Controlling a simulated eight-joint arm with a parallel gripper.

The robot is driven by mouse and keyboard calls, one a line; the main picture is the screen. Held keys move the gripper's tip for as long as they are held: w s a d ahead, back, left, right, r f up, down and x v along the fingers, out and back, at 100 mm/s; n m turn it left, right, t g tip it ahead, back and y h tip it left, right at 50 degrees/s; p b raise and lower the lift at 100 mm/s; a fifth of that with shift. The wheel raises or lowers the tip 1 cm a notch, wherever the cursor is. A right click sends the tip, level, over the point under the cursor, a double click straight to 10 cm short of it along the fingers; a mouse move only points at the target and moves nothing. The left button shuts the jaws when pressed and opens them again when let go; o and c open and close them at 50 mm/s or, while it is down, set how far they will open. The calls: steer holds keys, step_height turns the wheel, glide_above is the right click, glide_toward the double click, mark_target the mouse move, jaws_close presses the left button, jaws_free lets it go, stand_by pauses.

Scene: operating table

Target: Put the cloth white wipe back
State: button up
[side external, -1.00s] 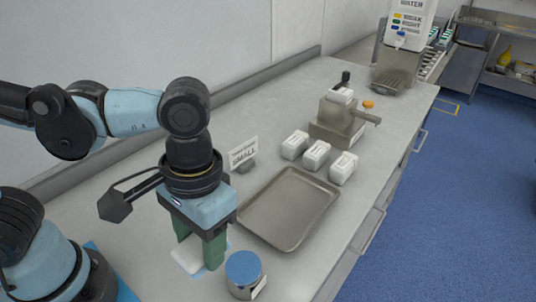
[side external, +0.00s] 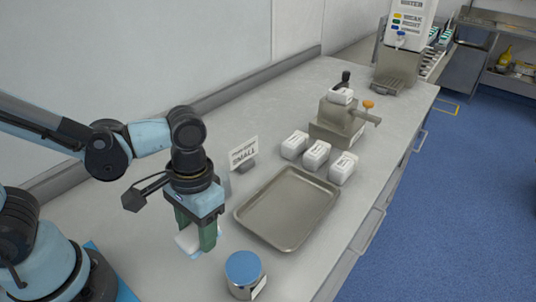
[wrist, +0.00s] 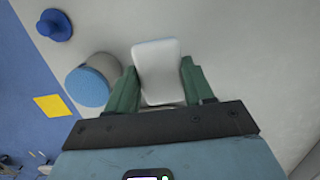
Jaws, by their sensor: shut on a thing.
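The white wipe (side external: 186,239) is a small folded white pad with light blue showing at its lower edge. My gripper (side external: 196,242) points down with its green fingers on both sides of it, shut on it. It appears held a little above the table, left of the metal tray. In the wrist view, the wipe (wrist: 158,72) sits between the two green fingers of my gripper (wrist: 162,82). The fingers hide part of it in the side view.
A jar with a blue lid (side external: 243,267) stands close to the right of my gripper. An empty metal tray (side external: 287,208) lies beyond it, with a small sign (side external: 243,152), several white packs (side external: 316,155) and a metal device (side external: 338,122) behind.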

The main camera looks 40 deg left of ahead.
steer(key=shift+w+a+f, duration=0.5)
steer(key=shift+w+f, duration=0.1)
steer(key=shift+w, duration=0.15)
steer(key=shift+f, duration=2)
steer(key=shift+f, duration=0.1)
steer(key=o, duration=1)
steer(key=r, duration=0.4)
steer(key=w+r, duration=0.1)
steer(key=r, duration=0.7)
steer(key=shift+w, duration=0.2)
steer(key=w+a+r+t, duration=0.1)
steer(key=w+a+t, duration=0.3)
steer(key=a+t, duration=0.4)
steer(key=shift+w+a+r+t, duration=0.25)
steer(key=shift+w+a+t, duration=0.05)
steer(key=shift+a, duration=0.85)
